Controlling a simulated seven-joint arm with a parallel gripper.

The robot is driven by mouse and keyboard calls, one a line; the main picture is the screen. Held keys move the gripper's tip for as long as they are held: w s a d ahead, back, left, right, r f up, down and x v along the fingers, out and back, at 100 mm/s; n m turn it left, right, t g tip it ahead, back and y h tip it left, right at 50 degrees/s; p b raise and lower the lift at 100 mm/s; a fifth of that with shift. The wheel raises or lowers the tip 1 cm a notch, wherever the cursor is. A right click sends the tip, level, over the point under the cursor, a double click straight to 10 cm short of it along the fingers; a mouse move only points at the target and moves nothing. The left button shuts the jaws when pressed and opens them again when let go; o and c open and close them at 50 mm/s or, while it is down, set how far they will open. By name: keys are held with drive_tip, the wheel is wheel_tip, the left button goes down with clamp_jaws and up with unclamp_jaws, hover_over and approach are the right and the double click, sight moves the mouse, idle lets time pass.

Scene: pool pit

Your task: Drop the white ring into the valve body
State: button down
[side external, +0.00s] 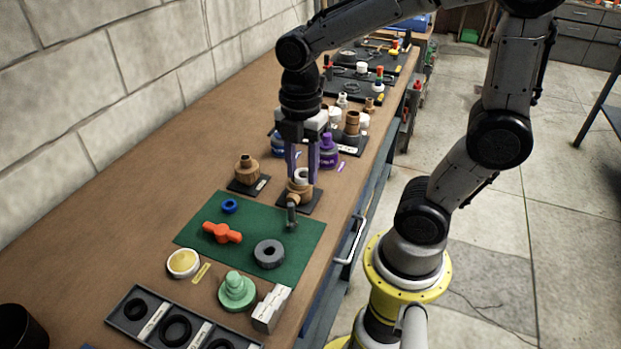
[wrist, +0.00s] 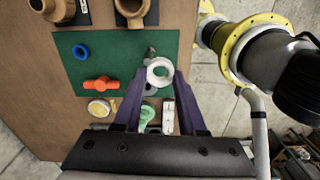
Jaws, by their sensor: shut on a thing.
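My gripper (side external: 302,177) points down with its purple fingers shut on the white ring (side external: 301,175). In the wrist view the white ring (wrist: 160,71) sits between the fingertips (wrist: 160,78), its hole facing the camera. A brass fitting, apparently the valve body (side external: 299,194), stands on a dark plate at the mat's back edge. In the side view the ring overlaps its top. In the wrist view the valve body (wrist: 132,10) lies beyond the ring and up-left of it, apart in the picture, cut by the top edge. The ring's height above it is hard to judge.
The green mat (side external: 207,248) holds a blue ring (side external: 229,206), an orange handle (side external: 222,232), a grey ring (side external: 269,254) and a small metal part (side external: 291,214). Another brass fitting (side external: 247,172) stands left of the valve body.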

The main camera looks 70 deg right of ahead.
drive_tip(key=w+d+f+m, duration=0.1)
drive_tip(key=w+d+f, duration=0.1)
drive_tip(key=w+d, duration=0.4)
drive_tip(key=shift+m, duration=0.3)
drive_tip(key=shift+s+d+f, duration=0.2)
drive_tip(key=shift+d+f, duration=0.2)
drive_tip(key=shift+f, duration=0.4)
drive_tip(key=shift+s+d+f, duration=0.15)
drive_tip(key=shift+d+f, duration=0.25)
drive_tip(key=shift+f, duration=0.45)
drive_tip(key=shift+s+d+f, duration=0.2)
drive_tip(key=shift+d+f, duration=0.2)
drive_tip(key=shift+f, duration=0.4)
drive_tip(key=shift+f, duration=0.7)
unclamp_jaws()
drive_tip(key=shift+r, duration=0.15)
wheel_tip(320, 180, up, 8)
idle(0.9)
idle(0.8)
